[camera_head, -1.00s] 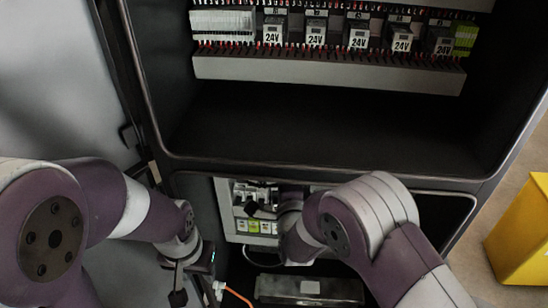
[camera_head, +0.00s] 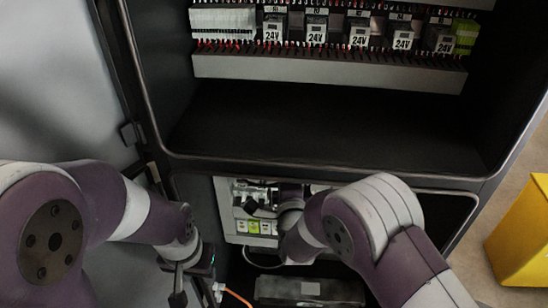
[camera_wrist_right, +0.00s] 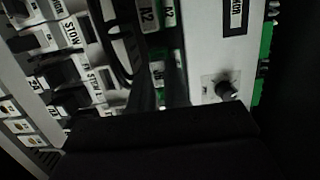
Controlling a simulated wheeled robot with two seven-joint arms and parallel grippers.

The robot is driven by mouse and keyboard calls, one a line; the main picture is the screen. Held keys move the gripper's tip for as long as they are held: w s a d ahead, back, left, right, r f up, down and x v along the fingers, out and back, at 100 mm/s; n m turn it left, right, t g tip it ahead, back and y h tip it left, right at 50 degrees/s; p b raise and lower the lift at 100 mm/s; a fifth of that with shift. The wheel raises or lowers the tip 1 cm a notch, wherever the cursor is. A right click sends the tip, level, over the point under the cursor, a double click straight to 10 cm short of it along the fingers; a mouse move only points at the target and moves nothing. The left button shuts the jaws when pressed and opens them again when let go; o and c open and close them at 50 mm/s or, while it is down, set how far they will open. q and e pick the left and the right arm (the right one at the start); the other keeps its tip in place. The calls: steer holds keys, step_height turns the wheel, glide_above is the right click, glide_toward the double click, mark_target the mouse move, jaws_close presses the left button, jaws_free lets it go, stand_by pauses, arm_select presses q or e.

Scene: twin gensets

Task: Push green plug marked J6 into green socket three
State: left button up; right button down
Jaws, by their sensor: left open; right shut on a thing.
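My right gripper (camera_wrist_right: 160,98) is shut, seen in the right wrist view as dark fingers reaching up from the bottom. A small green plug with a white label (camera_wrist_right: 158,72) shows at its fingertips; the label is too small and dark to read surely as J6. Green parts with white labels (camera_wrist_right: 150,18) lie just beyond it, and the plug's contact with any socket cannot be told. Socket three cannot be picked out. In the head view the right gripper is mostly hidden by its own arm at the lower panel. My left gripper (camera_head: 178,286) is open and empty, pointing down at the lower left.
Labelled modules (camera_wrist_right: 80,60) lie to the left. The upper cabinet holds 24V units (camera_head: 317,34). An orange cable (camera_head: 238,297) runs below.

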steer(key=c, duration=1)
jaws_free()
steer(key=s+d+b, duration=0.2)
steer(key=s+b, duration=0.2)
steer(key=s, duration=0.8)
steer(key=s+f+n+g+y, duration=0.1)
steer(key=s+f+n+g, duration=0.8)
steer(key=f+n, duration=0.35)
steer(key=s+d+r+n+g+h, duration=0.1)
steer(key=d+g, duration=0.1)
steer(key=d, duration=0.4)
steer(key=s+d+n+g+h, duration=0.1)
steer(key=d+g, duration=0.2)
steer(key=d, duration=0.3)
steer(key=s+d+r+n+g+h, duration=0.1)
steer(key=d+n+g, duration=0.1)
steer(key=d, duration=0.4)
steer(key=shift+s+d+r+h, duration=0.2)
steer(key=shift+s+r+h, duration=0.15)
steer(key=shift+s+h, duration=0.05)
